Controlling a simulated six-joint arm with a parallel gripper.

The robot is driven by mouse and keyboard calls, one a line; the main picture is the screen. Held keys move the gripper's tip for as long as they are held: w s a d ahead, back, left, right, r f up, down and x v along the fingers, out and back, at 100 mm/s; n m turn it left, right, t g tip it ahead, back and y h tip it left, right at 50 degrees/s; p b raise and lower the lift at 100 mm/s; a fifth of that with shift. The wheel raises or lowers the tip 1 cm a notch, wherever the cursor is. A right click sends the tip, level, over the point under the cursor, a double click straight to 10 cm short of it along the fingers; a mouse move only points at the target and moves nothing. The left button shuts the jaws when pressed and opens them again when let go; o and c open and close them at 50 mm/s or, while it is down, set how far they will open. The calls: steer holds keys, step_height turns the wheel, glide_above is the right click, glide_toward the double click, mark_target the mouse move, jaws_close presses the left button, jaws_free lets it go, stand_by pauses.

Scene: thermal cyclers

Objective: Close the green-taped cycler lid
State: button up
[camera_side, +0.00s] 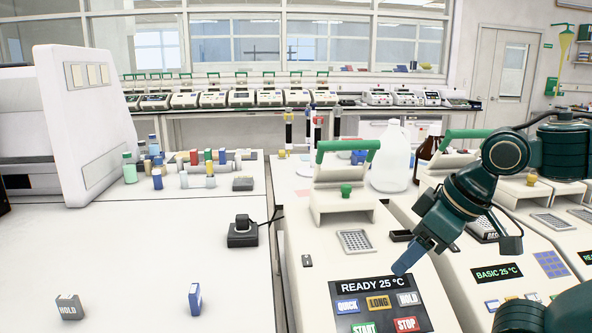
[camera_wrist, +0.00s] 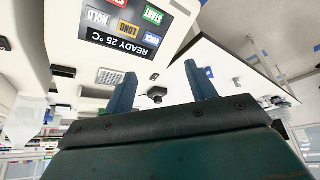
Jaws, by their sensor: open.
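The nearest cycler (camera_side: 310,285) has its lid (camera_side: 345,173) raised, with a green bar (camera_side: 347,150) across the top and a green knob (camera_side: 346,190) on its front. Its well block (camera_side: 355,241) is uncovered. A second cycler (camera_side: 480,245) on the right also has a green bar (camera_side: 470,134), so I cannot tell tape from handle. My gripper (camera_side: 410,260) hangs over the nearest cycler, right of the block and above the READY 25 °C panel (camera_side: 345,286), apart from the lid. In the wrist view its blue fingers (camera_wrist: 161,85) are spread and empty.
A clear jug (camera_side: 392,157) and brown bottle (camera_side: 427,152) stand behind the lid. The front of the left bench is mostly clear.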

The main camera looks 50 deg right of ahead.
steer(key=shift+w+d+r, duration=0.15)
steer(key=shift+w+r, duration=0.15)
steer(key=shift+w, duration=0.25)
steer(key=w+d+r, duration=0.2)
steer(key=w, duration=0.4)
steer(key=t, duration=0.3)
glide_toward(348, 186)
steer(key=v, duration=0.3)
steer(key=shift+d+f, duration=0.1)
steer(key=shift+d, duration=0.05)
steer(key=shift+x, duration=6.8)
steer(key=shift+w, duration=0.15)
